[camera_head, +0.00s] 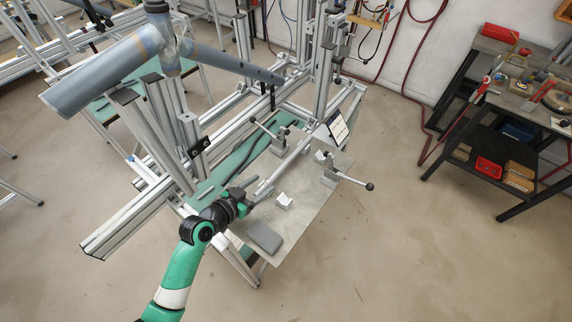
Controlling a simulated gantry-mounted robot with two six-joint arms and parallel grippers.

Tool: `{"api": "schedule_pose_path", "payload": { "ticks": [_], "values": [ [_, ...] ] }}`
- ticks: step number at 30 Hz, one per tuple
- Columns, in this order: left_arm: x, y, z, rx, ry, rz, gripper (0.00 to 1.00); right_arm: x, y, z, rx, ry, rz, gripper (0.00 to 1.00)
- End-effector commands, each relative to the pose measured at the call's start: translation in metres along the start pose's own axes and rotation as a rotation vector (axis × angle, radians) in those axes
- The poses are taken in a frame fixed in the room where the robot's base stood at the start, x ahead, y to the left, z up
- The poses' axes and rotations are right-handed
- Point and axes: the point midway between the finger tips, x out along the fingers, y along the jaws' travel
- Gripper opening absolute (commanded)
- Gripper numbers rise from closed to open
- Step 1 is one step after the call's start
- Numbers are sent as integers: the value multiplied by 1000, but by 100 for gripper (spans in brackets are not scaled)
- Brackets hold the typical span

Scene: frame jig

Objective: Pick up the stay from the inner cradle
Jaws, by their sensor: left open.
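A slim silver tube, which looks like the stay (287,162), lies slantwise over the metal plate of the jig. Its near end is close to my left gripper (254,196). My left arm comes in from the lower left, and its gripper is open at that near end. I cannot tell whether the fingers touch the tube or are around it. A small pale V-shaped block, perhaps a cradle (284,201), sits on the plate just right of the gripper and looks empty. What supports the stay is too small to make out. My right gripper is not in view.
Clamps with long handles (355,181) stand on the plate (322,213) beside the stay. A grey block (264,237) lies at the plate's near edge. Large grey frame tubes (105,72) and aluminium posts (190,140) rise at left. A tool bench (515,80) stands far right.

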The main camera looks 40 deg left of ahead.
Motion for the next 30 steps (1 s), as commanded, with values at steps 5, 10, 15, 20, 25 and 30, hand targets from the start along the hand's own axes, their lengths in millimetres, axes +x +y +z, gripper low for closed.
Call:
{"api": "schedule_pose_path", "payload": {
  "ticks": [5,10,15,20,25,30],
  "values": [
    [9,1,-1,1,0,1,62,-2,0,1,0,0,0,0],
    [40,2,-3,1,-1,2,62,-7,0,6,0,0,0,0],
    [53,2,-4,0,0,1,62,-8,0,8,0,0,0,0],
    [52,2,-4,0,0,0,62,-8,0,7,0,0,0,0],
    [52,2,-4,0,0,0,33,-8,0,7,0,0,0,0],
    [52,2,-4,0,0,0,3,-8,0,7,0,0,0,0]
  ]
}}
